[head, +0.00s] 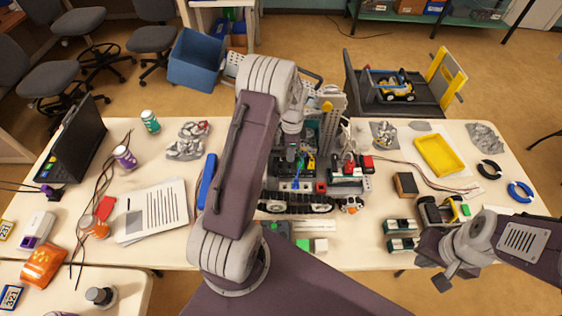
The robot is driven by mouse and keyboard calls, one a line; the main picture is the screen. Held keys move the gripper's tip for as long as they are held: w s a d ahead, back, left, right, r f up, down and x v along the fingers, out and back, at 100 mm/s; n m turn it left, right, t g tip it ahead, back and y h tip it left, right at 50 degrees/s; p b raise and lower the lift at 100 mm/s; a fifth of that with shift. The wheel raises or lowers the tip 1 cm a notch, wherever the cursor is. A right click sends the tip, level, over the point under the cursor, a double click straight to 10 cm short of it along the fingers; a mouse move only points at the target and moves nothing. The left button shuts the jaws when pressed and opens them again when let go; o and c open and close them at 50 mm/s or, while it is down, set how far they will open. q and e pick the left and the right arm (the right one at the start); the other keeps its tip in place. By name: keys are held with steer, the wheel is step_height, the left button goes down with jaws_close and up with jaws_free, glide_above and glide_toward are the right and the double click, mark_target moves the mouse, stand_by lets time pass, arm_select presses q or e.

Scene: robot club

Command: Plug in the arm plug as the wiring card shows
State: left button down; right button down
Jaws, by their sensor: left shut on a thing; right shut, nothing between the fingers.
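A tracked robot (296,206) stands on the table's middle with an open bay of small parts and wires. A yellow plug (311,161) and a red plug (349,160) show in it. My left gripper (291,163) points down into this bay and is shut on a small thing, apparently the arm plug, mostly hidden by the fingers. Whether it touches a socket I cannot tell. My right gripper (443,281) is shut and empty at the table's front right. A printed sheet (152,211) lies at left; I cannot tell if it is the wiring card.
My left arm hides the table's middle. A laptop (73,145), cans and wires stand at left. A yellow tray (439,155), a brown block (406,185), battery-like packs (401,226) and tape rolls (521,191) lie at right. A blue bin (197,60) stands behind.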

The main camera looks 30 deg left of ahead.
arm_select(q)
steer(key=shift+a, duration=0.4)
steer(key=shift+w+d+f, duration=0.15)
steer(key=shift+w+d, duration=0.15)
steer(key=shift+d, duration=0.2)
steer(key=shift+s+a+f+b, duration=0.1)
steer(key=shift+a+f+b, duration=0.05)
steer(key=shift+f+b, duration=0.4)
steer(key=shift+s+a+f+b, duration=0.1)
steer(key=shift+a+f+b, duration=0.05)
steer(key=shift+f+b, duration=0.4)
steer(key=shift+w+d+f+b, duration=0.15)
steer(key=shift+d+f+b, duration=0.05)
steer(key=shift+f+b, duration=0.75)
steer(key=shift+r+p, duration=0.1)
steer(key=shift+p, duration=0.2)
steer(key=shift+a, duration=0.15)
steer(key=shift+f+b, duration=0.3)
steer(key=shift+f, duration=0.85)
